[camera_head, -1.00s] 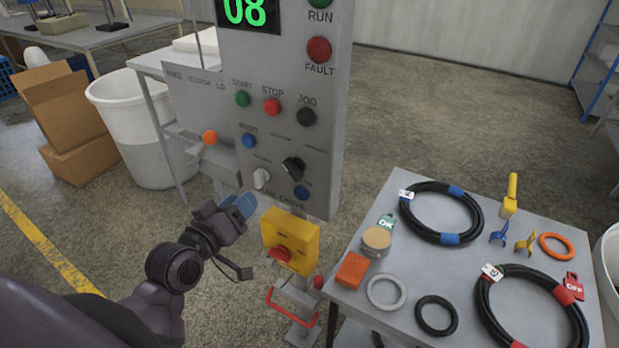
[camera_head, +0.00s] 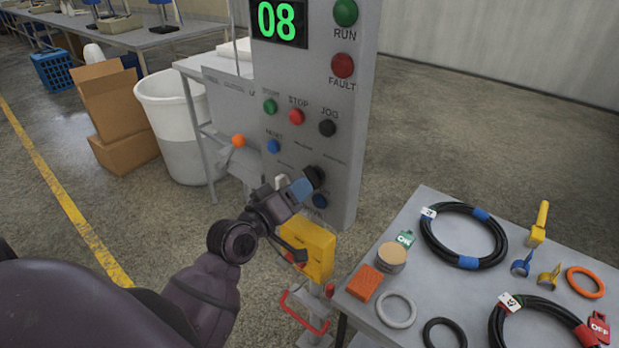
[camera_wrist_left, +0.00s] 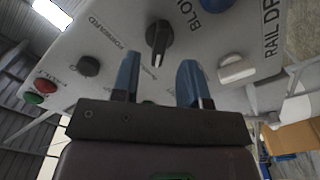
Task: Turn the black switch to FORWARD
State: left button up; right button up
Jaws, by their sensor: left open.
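The black switch (camera_head: 315,177) is a knob with a raised grip on the grey control panel (camera_head: 345,155). In the left wrist view the black switch (camera_wrist_left: 158,42) shows just beyond and between my fingertips, its grip end pointing toward the bottom of that picture. The FORWARD label (camera_wrist_left: 115,33) is to its left there. My left gripper (camera_head: 303,188) is open, with blue fingers, close in front of the switch and partly covering it. In the left wrist view both fingers (camera_wrist_left: 159,78) are apart with nothing between them. My right gripper is out of view.
A white switch (camera_wrist_left: 237,69) and a blue button (camera_head: 320,201) are close to the black switch. A yellow box (camera_head: 317,252) with a red button stands below the gripper. A table (camera_head: 408,262) with hoses and rings is at the right.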

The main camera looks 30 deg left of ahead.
aim_at(309, 177)
pick_arm(q)
jog(key=shift+w+d, duration=0.2)
jog(key=shift+w, duration=2.05)
jog(key=shift+c, duration=0.4)
grip_shut()
